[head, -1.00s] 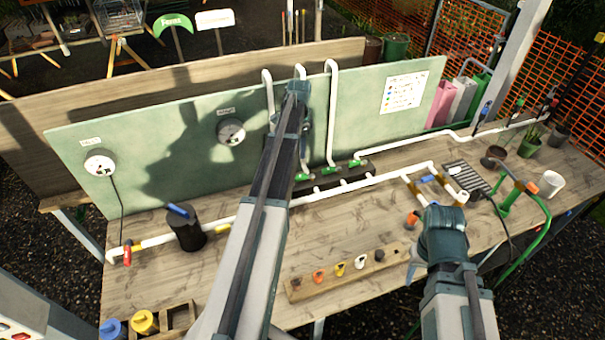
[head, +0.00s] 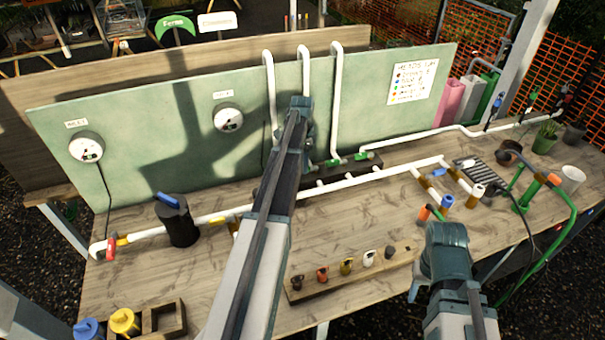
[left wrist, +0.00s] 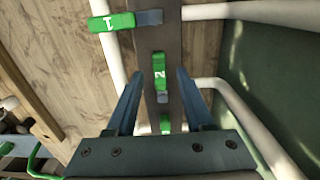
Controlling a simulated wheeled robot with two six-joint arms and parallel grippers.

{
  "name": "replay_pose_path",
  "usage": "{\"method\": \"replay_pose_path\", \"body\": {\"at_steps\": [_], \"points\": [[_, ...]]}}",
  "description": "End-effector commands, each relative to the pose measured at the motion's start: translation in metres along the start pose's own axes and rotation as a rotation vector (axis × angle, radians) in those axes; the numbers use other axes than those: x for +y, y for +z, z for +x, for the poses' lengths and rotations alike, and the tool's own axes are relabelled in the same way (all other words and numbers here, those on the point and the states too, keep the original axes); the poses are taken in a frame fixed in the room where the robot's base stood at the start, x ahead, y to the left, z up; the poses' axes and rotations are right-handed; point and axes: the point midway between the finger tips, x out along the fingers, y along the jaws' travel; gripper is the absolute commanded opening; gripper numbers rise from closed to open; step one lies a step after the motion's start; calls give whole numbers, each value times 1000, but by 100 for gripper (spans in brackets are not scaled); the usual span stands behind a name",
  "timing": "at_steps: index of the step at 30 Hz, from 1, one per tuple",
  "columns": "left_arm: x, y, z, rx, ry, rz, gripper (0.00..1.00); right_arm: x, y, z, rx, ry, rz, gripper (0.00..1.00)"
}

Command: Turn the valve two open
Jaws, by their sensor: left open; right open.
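In the left wrist view, the green handle of valve two (left wrist: 159,72), marked 2, lies along the dark manifold bar (left wrist: 150,40). The open fingers of my left gripper (left wrist: 160,98) reach to either side of the bar, with the handle between and slightly beyond them; I see no contact. The valve 1 handle (left wrist: 112,22) lies across the bar, and another green handle (left wrist: 167,122) is partly hidden near the gripper. In the head view, valve two seems to be the middle green handle (head: 333,163); my left arm hides the left gripper. My right gripper (head: 413,290) is partly visible low at right.
White pipes rise up the green backboard (head: 400,125) behind the manifold. A long white pipe (head: 360,180) runs in front. A wooden rack (head: 340,277) with small coloured fittings lies near the front. A black cylinder (head: 177,222) stands at left.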

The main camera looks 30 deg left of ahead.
Motion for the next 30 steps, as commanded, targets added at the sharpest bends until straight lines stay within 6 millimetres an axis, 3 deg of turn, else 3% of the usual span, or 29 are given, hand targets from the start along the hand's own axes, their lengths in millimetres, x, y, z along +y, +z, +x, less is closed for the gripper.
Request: {"method": "replay_pose_path", "body": {"at_steps": [3,13,22,30], "points": [[0,0,14,0,0,0,52,-1,-1,14,0,0,1,50],[0,0,15,0,0,0,52,-1,-1,14,0,0,1,50],[0,0,15,0,0,0,0,-1,-1,14,0,0,1,50],[0,0,15,0,0,0,0,-1,-1,15,0,0,1,50]]}}
